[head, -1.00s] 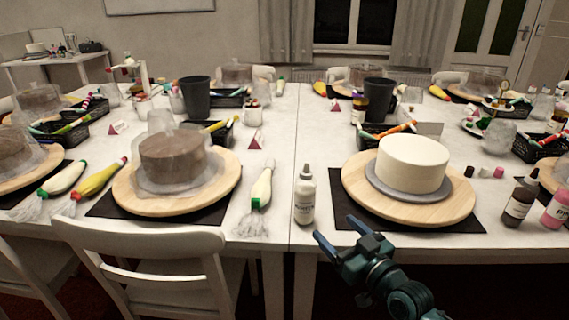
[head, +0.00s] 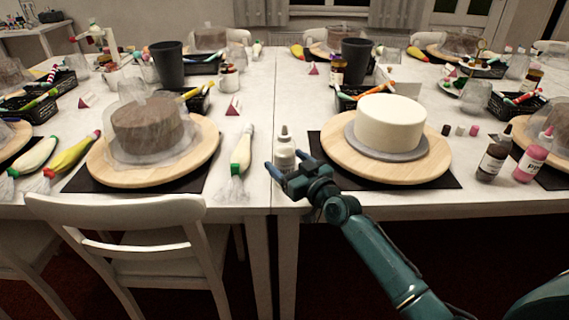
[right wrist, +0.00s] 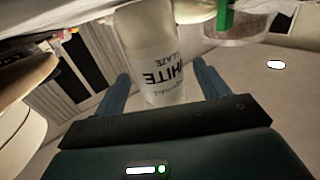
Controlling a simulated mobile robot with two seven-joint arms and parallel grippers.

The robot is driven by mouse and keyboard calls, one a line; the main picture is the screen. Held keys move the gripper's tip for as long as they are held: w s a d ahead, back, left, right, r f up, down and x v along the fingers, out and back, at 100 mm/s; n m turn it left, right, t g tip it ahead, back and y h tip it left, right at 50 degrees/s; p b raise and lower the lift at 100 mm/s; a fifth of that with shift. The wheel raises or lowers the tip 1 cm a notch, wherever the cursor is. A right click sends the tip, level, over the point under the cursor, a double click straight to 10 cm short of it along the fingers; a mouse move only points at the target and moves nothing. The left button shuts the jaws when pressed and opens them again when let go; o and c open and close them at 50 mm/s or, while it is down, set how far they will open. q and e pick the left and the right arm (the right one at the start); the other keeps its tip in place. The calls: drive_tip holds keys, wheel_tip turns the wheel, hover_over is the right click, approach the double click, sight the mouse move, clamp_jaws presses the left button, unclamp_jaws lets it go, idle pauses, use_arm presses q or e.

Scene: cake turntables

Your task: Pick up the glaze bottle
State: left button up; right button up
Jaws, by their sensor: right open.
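The white glaze bottle (head: 285,150) stands upright on the table between the two near turntables, its lower part hidden by my right gripper in the head view. In the right wrist view the bottle (right wrist: 155,60) shows "WHITE GLAZE" lettering, upside down. My right gripper (head: 282,172) is open at the near side of the bottle. In the right wrist view its two fingers (right wrist: 163,92) lie to either side of the bottle's lower part, with gaps showing. I cannot tell how deep the bottle sits between them. My left gripper is not in view.
A white cake (head: 390,122) on a wooden turntable (head: 437,160) stands close right of the bottle. A piping bag (head: 242,152) lies close to its left. A covered brown cake (head: 147,125) is further left. A white chair (head: 115,215) stands at the table's front edge.

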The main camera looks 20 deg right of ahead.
sight(285, 125)
drive_tip(key=shift+w+a, duration=0.15)
drive_tip(key=shift+w, duration=0.45)
drive_tip(key=shift+r, duration=0.1)
drive_tip(key=c, duration=0.8)
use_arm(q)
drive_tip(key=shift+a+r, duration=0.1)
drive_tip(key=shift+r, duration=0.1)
use_arm(e)
drive_tip(key=shift+o, duration=0.5)
wheel_tip(285, 125, up, 9)
drive_tip(key=p, duration=0.3)
drive_tip(key=shift+r, duration=0.55)
drive_tip(key=shift+c, duration=0.5)
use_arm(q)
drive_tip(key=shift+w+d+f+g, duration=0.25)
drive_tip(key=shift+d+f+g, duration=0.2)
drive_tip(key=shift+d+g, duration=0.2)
